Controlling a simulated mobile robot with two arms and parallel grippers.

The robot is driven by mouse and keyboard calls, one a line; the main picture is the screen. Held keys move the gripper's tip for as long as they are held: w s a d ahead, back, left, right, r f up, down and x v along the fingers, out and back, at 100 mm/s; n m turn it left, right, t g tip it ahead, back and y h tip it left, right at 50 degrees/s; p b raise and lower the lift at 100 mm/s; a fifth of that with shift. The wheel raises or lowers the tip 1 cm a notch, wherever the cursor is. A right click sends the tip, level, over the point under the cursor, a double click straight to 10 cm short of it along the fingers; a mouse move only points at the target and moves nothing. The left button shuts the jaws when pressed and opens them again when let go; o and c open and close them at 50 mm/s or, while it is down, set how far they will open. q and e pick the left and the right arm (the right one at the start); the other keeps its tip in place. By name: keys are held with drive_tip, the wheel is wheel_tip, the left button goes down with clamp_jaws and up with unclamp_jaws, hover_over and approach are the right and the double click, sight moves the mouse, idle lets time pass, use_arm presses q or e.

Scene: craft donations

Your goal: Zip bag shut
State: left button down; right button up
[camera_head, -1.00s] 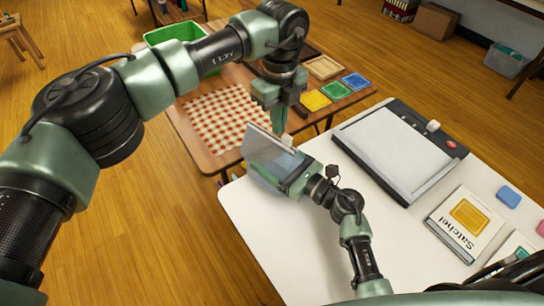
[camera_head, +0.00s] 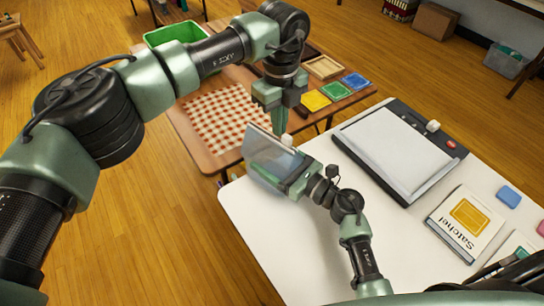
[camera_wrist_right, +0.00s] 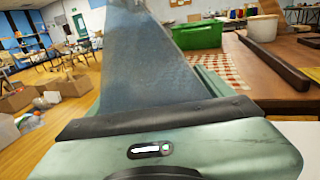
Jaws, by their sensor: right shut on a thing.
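The bag (camera_head: 268,160) is a clear, bluish, flat pouch. In the right wrist view the bag (camera_wrist_right: 145,60) rises like a translucent sheet from behind the gripper body (camera_wrist_right: 160,120). My left gripper (camera_head: 279,122) points down at the bag's top edge. A small white piece (camera_head: 287,140) sits at that edge, just below the left fingers. I cannot tell whether the left fingers touch it or how far the bag is closed.
The white table (camera_head: 285,240) has free room at its front left. A flat grey-and-black device (camera_head: 395,150), a "Satchel" card (camera_head: 465,222) and a blue block (camera_head: 508,197) lie to the right. Behind are a checked cloth (camera_head: 225,115), a green bin (camera_head: 175,34) and coloured squares (camera_head: 335,91).

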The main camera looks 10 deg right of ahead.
use_arm(q)
drive_tip(key=shift+s, duration=0.1)
idle(0.3)
drive_tip(key=shift+s+d, duration=0.2)
drive_tip(key=shift+s, duration=0.15)
wheel_tip(320, 180, up, 7)
drive_tip(key=shift+w+a, duration=0.2)
drive_tip(key=shift+w, duration=0.25)
idle(0.5)
use_arm(e)
drive_tip(key=o, duration=1.2)
